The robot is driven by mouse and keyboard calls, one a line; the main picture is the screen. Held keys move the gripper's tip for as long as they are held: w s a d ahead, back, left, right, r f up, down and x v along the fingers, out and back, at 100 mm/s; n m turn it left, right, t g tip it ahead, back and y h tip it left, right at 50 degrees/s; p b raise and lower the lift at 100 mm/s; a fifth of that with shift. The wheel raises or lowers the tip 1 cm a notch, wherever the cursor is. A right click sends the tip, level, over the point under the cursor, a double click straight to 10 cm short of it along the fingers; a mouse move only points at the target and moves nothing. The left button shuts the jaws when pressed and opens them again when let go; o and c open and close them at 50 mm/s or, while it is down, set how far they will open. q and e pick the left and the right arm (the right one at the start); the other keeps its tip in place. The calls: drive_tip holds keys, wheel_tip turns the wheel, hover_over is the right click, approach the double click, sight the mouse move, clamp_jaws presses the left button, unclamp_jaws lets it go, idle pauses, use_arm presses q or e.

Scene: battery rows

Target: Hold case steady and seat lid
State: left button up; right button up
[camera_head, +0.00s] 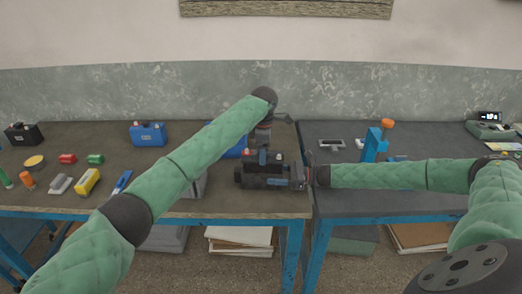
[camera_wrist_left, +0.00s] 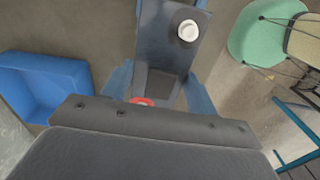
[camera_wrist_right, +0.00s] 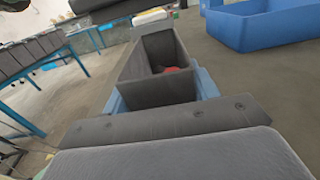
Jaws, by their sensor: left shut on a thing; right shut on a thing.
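A black case (camera_head: 262,170) is near the right edge of the left bench in the head view. My left gripper (camera_head: 263,150) comes down from above it. In the left wrist view, its blue fingers are shut on a dark lid (camera_wrist_left: 168,45) with a white knob and a red ring. My right gripper (camera_head: 298,178) reaches in from the right. In the right wrist view, its blue fingers are shut on the dark, open-looking case (camera_wrist_right: 155,90), with something red inside. I cannot tell whether lid and case touch.
A blue battery (camera_head: 148,134) and a black battery (camera_head: 22,134) stand on the left bench. Small coloured parts lie at its left, including a yellow block (camera_head: 87,181). A blue stand (camera_head: 372,145) is on the right bench, beyond my right forearm. A narrow gap separates the benches.

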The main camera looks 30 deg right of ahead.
use_arm(q)
drive_tip(key=shift+f, duration=1.7)
drive_tip(key=shift+f, duration=0.55)
idle(2.0)
drive_tip(key=o, duration=1.1)
drive_tip(key=shift+r, duration=3.5)
